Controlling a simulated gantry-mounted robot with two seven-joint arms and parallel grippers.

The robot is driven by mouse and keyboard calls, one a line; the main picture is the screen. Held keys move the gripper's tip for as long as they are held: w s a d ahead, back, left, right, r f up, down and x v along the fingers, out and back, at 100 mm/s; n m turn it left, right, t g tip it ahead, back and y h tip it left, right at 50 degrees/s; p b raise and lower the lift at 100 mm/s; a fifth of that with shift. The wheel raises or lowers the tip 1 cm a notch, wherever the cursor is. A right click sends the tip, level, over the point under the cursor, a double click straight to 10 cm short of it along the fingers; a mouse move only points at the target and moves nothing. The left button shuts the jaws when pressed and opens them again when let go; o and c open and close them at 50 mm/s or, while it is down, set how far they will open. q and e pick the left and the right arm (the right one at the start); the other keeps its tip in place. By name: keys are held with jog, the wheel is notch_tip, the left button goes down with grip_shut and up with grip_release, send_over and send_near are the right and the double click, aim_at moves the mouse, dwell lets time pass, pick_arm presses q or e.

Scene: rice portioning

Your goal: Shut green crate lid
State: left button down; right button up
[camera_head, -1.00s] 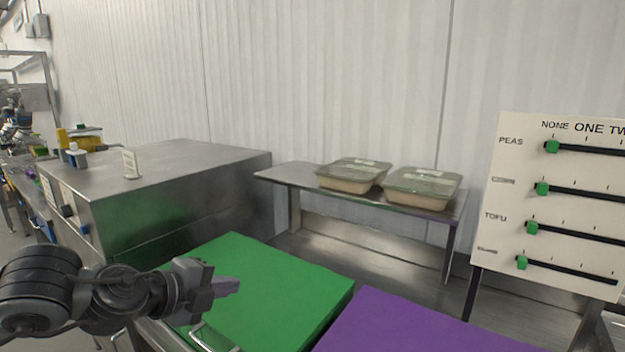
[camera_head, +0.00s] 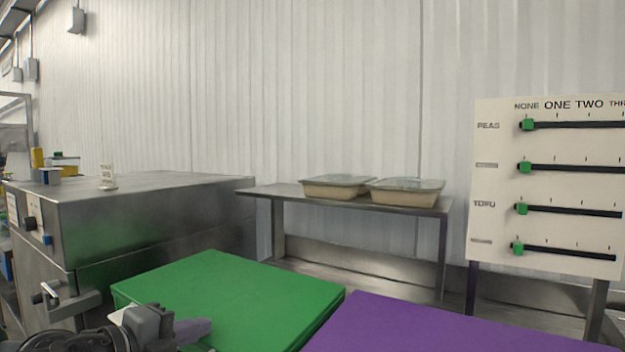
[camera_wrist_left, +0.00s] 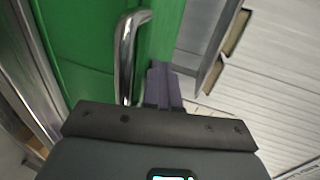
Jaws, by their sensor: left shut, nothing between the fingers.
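The green crate lid (camera_head: 235,295) lies flat and looks down on its crate in the head view. My left gripper (camera_head: 203,327) is at the lid's near left edge, its purple-grey fingers shut and empty. In the left wrist view the gripper's fingers (camera_wrist_left: 164,85) point at the green surface (camera_wrist_left: 80,50). A metal bar handle (camera_wrist_left: 126,50) stands just left of the fingers; I cannot tell whether they touch it. My right gripper is not in view.
A purple lid (camera_head: 420,328) lies right of the green one. A steel box unit (camera_head: 150,215) stands at left. A steel shelf (camera_head: 265,191) holds two lidded food trays (camera_head: 405,192). A slider board (camera_head: 545,185) stands at right.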

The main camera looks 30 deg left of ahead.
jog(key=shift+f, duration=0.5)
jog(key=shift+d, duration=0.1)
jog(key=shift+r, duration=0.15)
